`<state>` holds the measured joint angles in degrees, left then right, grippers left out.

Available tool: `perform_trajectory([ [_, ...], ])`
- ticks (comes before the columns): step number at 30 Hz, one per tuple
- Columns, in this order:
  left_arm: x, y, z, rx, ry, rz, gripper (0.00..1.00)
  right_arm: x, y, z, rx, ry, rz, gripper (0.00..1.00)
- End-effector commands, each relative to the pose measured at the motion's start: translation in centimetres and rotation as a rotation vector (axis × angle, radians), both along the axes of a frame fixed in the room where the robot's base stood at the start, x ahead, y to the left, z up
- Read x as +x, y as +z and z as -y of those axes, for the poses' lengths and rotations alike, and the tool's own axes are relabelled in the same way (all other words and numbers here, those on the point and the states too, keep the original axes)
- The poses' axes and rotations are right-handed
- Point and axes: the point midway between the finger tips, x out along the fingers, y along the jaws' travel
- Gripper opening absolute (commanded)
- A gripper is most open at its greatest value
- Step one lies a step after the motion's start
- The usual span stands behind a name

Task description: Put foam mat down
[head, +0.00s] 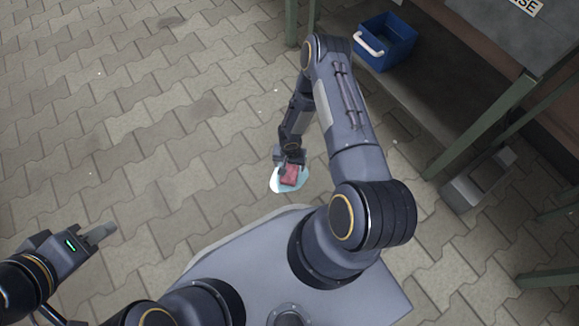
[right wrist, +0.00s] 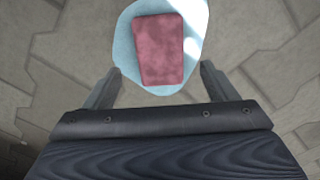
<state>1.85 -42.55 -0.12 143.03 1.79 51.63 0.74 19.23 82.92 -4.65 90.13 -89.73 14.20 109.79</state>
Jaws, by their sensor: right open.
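A dark red rectangular pad, which looks like the foam mat (head: 291,176), lies on a pale blue, rounded, shiny patch (head: 276,184) on the paving. In the right wrist view the red pad (right wrist: 160,48) lies flat on the pale blue patch (right wrist: 124,45), just beyond the fingertips. My left gripper (head: 108,233) is at the lower left, away from the pad.
A blue crate (head: 396,42) with a white handle stands at the upper right. A workbench (head: 525,40) with green legs runs along the right, and a grey metal box (head: 478,181) is on the ground by it. The paving (head: 130,110) at the left is clear.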

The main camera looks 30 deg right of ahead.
Motion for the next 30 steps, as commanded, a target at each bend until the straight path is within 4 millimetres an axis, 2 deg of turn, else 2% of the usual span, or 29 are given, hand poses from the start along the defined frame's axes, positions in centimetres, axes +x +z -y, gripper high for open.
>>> perform_trajectory([
  [1,0.0,1.0,0.0,0.000,0.000,0.000,0.36,0.1,1.7,0.0,-0.001,0.000,0.001,0.79],
  [3,0.0,1.4,0.0,0.000,0.000,0.000,0.36,0.0,3.0,0.0,-0.001,0.000,0.001,0.79],
  [6,0.0,1.9,0.0,0.000,0.000,0.000,0.36,0.0,4.6,0.0,-0.001,0.000,0.001,0.79],
  [11,0.0,2.3,0.0,0.000,0.000,0.000,0.36,0.0,6.0,0.0,-0.001,-0.001,0.001,0.79],
  [14,0.0,2.3,0.0,0.000,0.000,0.000,0.36,0.8,7.6,0.7,-0.014,0.000,0.015,0.79],
  [16,0.0,2.3,0.0,0.000,0.000,0.000,0.36,2.1,10.2,1.8,-0.037,0.003,0.039,0.79],
  [17,0.0,2.3,0.0,0.000,0.000,0.000,0.36,2.7,11.7,2.4,-0.050,0.005,0.052,0.79],
  [19,0.0,2.3,0.0,0.000,0.000,0.000,0.36,4.1,16.1,4.0,-0.083,0.010,0.085,0.79],
  [23,0.0,2.3,0.0,0.000,0.000,0.000,0.36,4.8,25.4,6.3,-0.128,0.028,0.133,0.79],
  [24,0.0,2.3,0.0,0.000,0.000,0.000,0.36,4.5,28.2,6.7,-0.135,0.036,0.145,0.79],
  [26,0.0,2.3,0.0,0.000,0.000,0.000,0.36,3.8,32.1,7.0,-0.137,0.049,0.165,0.79],
  [27,0.0,2.3,0.0,0.000,0.000,0.000,0.36,3.0,34.6,7.1,-0.134,0.060,0.176,0.79],
  [30,0.0,2.3,0.0,0.000,0.000,0.000,0.36,0.5,40.1,6.7,-0.114,0.096,0.209,0.79],
])
